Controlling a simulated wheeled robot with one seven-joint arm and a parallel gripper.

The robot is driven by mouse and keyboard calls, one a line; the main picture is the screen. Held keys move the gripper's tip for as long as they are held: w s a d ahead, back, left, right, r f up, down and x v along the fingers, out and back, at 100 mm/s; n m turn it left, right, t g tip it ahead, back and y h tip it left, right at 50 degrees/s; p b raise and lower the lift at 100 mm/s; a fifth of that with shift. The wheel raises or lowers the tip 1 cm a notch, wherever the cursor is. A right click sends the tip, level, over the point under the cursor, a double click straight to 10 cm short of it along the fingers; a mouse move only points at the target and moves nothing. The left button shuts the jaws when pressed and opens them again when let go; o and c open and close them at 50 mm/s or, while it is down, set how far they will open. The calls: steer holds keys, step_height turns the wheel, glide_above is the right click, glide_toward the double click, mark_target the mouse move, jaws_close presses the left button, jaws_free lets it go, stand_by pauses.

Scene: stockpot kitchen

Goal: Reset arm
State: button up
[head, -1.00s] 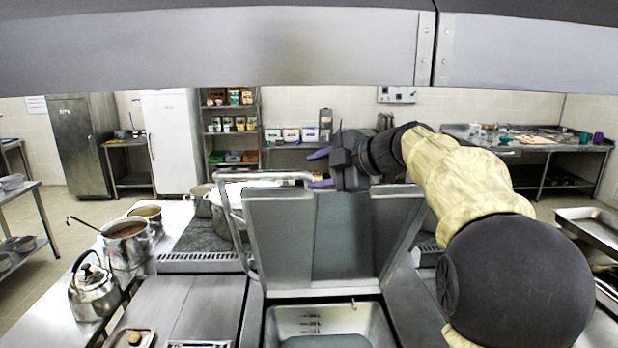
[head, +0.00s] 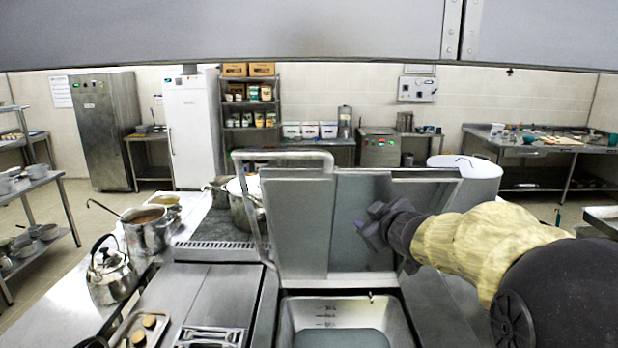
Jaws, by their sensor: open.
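My gripper (head: 366,226) is at the end of my arm, which reaches in from the right side of the head view. The dark fingers point left and look empty. They appear in front of the raised lid (head: 300,228) of the floor-standing cooker, over its right part. I cannot tell whether they touch the lid. The cooker's basin (head: 345,322) is open below, with level marks on its inner wall and greyish liquid inside.
A metal handle frame (head: 243,200) stands at the lid's left. A tray with small round items (head: 137,333) lies in front. An overhead panel (head: 220,35) spans the top.

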steer(key=s+d+f+m+g+h+b, duration=0.1)
steer(key=s+f+m+g, duration=0.3)
steer(key=s+f, duration=0.9)
steer(key=s+f+m+g+h+b, duration=0.2)
steer(key=s+f+m+g, duration=0.3)
steer(key=s+f, duration=0.9)
step_height(320, 180, down, 3)
steer(key=shift+s+d+f+g+b, duration=0.1)
steer(key=shift+s+d+g+b, duration=0.25)
steer(key=shift+g+b, duration=0.7)
